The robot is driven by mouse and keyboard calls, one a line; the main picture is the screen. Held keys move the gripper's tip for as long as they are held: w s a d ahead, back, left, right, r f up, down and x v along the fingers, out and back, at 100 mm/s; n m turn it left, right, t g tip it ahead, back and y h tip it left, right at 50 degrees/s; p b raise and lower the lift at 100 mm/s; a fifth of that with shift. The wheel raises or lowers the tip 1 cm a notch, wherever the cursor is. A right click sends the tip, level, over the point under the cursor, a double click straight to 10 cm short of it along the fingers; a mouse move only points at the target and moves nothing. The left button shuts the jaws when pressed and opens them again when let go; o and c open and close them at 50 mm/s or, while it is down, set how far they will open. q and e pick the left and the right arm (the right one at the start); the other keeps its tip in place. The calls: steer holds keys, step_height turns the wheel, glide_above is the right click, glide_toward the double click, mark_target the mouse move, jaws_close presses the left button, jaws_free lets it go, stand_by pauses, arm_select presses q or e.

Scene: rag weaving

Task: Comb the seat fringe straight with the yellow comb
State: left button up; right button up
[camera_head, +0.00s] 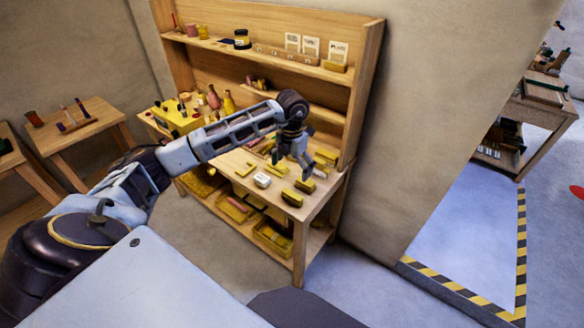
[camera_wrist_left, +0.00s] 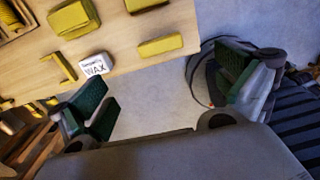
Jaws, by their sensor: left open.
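My left gripper (camera_head: 297,165) is open and empty above the right part of the wooden workbench (camera_head: 308,205). Its green-padded fingers are spread wide in the left wrist view (camera_wrist_left: 165,92), with bare floor between them. Several yellow pieces lie on the bench: a block (camera_head: 292,198), another block (camera_wrist_left: 160,45) and a thin angled piece (camera_head: 245,170), which also shows in the wrist view (camera_wrist_left: 62,68). I cannot tell which, if any, is the yellow comb; no teeth are visible. I cannot make out a seat or its fringe. My right gripper is out of view.
A white wax tin (camera_head: 262,180) sits among the yellow pieces; it also shows in the wrist view (camera_wrist_left: 95,65). Yellow bins (camera_head: 272,239) fill the lower shelf. The bench's tall back (camera_head: 370,75) rises behind my gripper. A small table (camera_head: 85,118) stands left.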

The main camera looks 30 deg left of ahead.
mark_target(292, 194)
arm_select(q)
steer(key=shift+f, duration=0.15)
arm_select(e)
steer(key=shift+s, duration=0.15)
arm_select(q)
step_height(292, 194, down, 12)
steer(key=shift+r+p, duration=0.2)
steer(key=shift+p, duration=0.3)
steer(key=shift+f, duration=1)
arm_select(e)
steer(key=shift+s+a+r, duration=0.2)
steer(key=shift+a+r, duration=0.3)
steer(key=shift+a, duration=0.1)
arm_select(q)
steer(key=shift+c, duration=0.4)
steer(key=c, duration=1)
steer(key=shift+r, duration=0.1)
